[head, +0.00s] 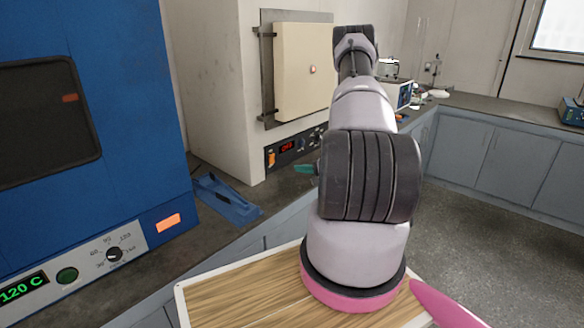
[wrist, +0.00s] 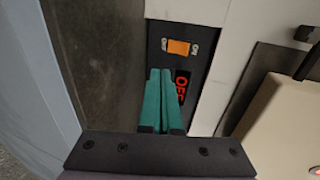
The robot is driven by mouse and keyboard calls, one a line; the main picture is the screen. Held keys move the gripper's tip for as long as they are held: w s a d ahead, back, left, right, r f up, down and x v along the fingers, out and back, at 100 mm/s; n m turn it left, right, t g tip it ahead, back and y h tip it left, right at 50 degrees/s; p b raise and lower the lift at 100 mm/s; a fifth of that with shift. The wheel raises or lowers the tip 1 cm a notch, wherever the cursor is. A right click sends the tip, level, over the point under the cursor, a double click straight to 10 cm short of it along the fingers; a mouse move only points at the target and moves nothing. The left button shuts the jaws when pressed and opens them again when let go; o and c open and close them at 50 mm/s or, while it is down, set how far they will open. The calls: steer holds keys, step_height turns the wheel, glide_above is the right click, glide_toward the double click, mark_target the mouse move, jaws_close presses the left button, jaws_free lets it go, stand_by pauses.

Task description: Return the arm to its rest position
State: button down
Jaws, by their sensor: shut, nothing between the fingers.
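My arm (head: 365,175) reaches forward from the bottom of the head view, over the bench edge. My gripper is mostly hidden behind the arm in the head view; only a bit of its teal fingers (head: 304,169) shows left of the dark joint. In the wrist view the two teal fingers of my gripper (wrist: 160,74) lie side by side, shut and empty. They point toward a dark control panel (wrist: 205,45) with an orange switch (wrist: 178,47) and a red display (wrist: 181,84) partly covered by a finger. I cannot tell whether the fingertips touch the panel.
A blue oven (head: 120,130) stands at left. A pale furnace with a cream door (head: 303,70) and the panel with the orange switch (head: 271,159) stands behind my gripper. Open floor (head: 480,235) shows at right.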

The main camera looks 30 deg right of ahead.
steer(key=shift+v, duration=0.95)
steer(key=shift+f, duration=0.15)
steer(key=w+a+r+n+g+y, duration=0.1)
steer(key=a+r+n+g+y, duration=0.15)
steer(key=a+r, duration=0.4)
steer(key=w+a+r+n+g+y, duration=0.1)
steer(key=a+r+y, duration=0.25)
steer(key=r, duration=0.55)
steer(key=s+a+r+n+g, duration=0.45)
steer(key=s+a+r, duration=0.25)
steer(key=a+r, duration=0.55)
steer(key=s+a+r+n+h, duration=0.1)
steer(key=s+r+h, duration=0.3)
steer(key=s+r, duration=0.4)
steer(key=s+a+r+t+h, duration=0.1)
steer(key=s+r+h, duration=0.4)
steer(key=s, duration=1)
step_height(320, 180, up, 3)
steer(key=shift+a+r+n, duration=0.1)
steer(key=shift+a+n, duration=0.3)
steer(key=shift+a, duration=0.15)
